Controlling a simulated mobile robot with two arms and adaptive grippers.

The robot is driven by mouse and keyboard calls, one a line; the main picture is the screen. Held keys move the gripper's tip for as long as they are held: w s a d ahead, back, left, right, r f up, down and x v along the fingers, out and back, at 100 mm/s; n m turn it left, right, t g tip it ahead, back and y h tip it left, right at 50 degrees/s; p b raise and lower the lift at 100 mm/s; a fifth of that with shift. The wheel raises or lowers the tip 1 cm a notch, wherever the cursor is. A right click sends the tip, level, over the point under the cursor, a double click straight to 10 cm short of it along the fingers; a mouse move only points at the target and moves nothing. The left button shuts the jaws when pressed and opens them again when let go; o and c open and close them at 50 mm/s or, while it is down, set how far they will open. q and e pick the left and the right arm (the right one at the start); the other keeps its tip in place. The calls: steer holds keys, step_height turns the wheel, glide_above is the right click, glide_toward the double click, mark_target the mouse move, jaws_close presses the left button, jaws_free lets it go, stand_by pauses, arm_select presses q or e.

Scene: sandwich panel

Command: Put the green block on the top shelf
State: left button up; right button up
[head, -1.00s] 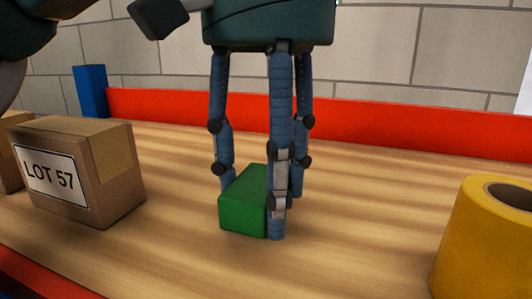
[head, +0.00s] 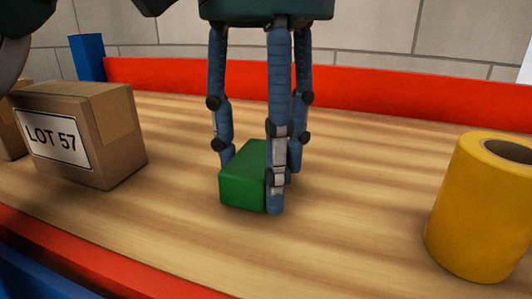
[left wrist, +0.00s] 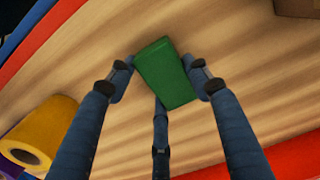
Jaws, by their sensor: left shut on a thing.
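The green block (head: 243,189) is on the wooden shelf board in the head view, between the fingers of my left gripper (head: 258,180). The fingers reach down around it from above and are shut on it. In the left wrist view the green block (left wrist: 166,74) lies between the fingertips of my left gripper (left wrist: 160,85), with a finger on either side and a third below. One finger hides part of the block in the head view. I cannot tell whether the block is clear of the board. My right gripper is not in view.
A cardboard box (head: 112,130) labelled LOT 57 stands at the left, with another box behind it. A yellow roll (head: 474,222) stands at the right. A red beam (head: 400,103) runs along the back, with a blue post (head: 87,57) at its left. Bare board lies around the block.

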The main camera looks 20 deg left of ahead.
arm_select(q)
steer(key=shift+f, duration=0.25)
steer(key=o, duration=1.4)
steer(key=shift+s+r, duration=0.1)
steer(key=shift+r, duration=3.7)
